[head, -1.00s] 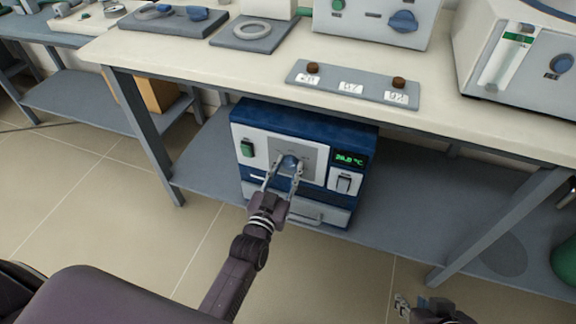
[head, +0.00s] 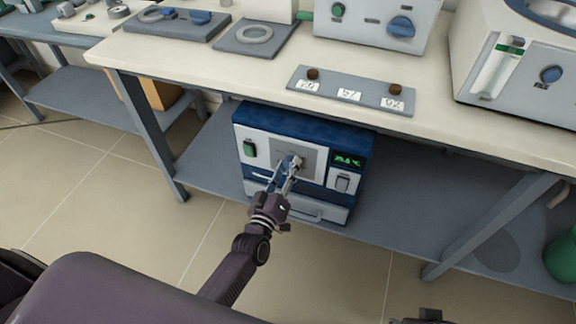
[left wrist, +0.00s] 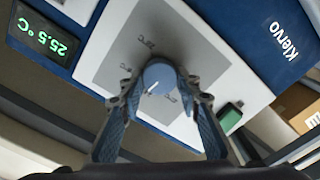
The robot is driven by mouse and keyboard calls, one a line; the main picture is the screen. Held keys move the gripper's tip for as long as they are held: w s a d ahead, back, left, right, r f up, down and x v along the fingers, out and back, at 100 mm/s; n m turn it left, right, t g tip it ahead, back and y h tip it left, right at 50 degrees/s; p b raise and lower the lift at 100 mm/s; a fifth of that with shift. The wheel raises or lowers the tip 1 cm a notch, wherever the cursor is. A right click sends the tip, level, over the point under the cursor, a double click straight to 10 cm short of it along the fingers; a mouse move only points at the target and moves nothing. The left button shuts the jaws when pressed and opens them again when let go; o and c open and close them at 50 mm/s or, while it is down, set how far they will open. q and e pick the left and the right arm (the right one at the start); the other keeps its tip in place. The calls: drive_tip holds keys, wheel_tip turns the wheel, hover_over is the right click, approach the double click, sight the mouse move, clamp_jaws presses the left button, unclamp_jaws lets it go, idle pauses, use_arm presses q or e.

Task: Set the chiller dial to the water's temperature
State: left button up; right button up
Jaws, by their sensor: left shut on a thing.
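The chiller (head: 300,118) is a blue and white box on the shelf under the bench. Its blue dial (left wrist: 160,76) has a white mark and sits on a grey plate with small printed labels. My left gripper (head: 292,163) is shut on the dial, one finger on each side, as the left wrist view also shows (left wrist: 160,88). The green display (head: 348,160) beside it reads 25.5 °C in the left wrist view (left wrist: 43,38). My right gripper (head: 425,318) barely shows at the bottom edge, its fingers unclear.
A green switch (head: 249,148) and a white rocker switch (head: 342,183) flank the dial. The benchtop above holds a grey strip (head: 352,91) with brown knobs and number cards, and a white bath-like unit (head: 520,75) at right. The floor in front is clear.

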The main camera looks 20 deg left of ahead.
use_arm(q)
drive_tip(key=shift+n, duration=0.6)
use_arm(e)
drive_tip(key=shift+f, duration=0.5)
use_arm(q)
drive_tip(key=o, duration=1.2)
drive_tip(key=shift+c, duration=0.2)
drive_tip(key=shift+s, duration=0.1)
use_arm(e)
drive_tip(key=shift+w+a, duration=0.1)
drive_tip(key=shift+w, duration=0.05)
use_arm(q)
drive_tip(key=s, duration=1.2)
drive_tip(key=shift+a, duration=0.25)
drive_tip(key=shift+w+d+f, duration=0.1)
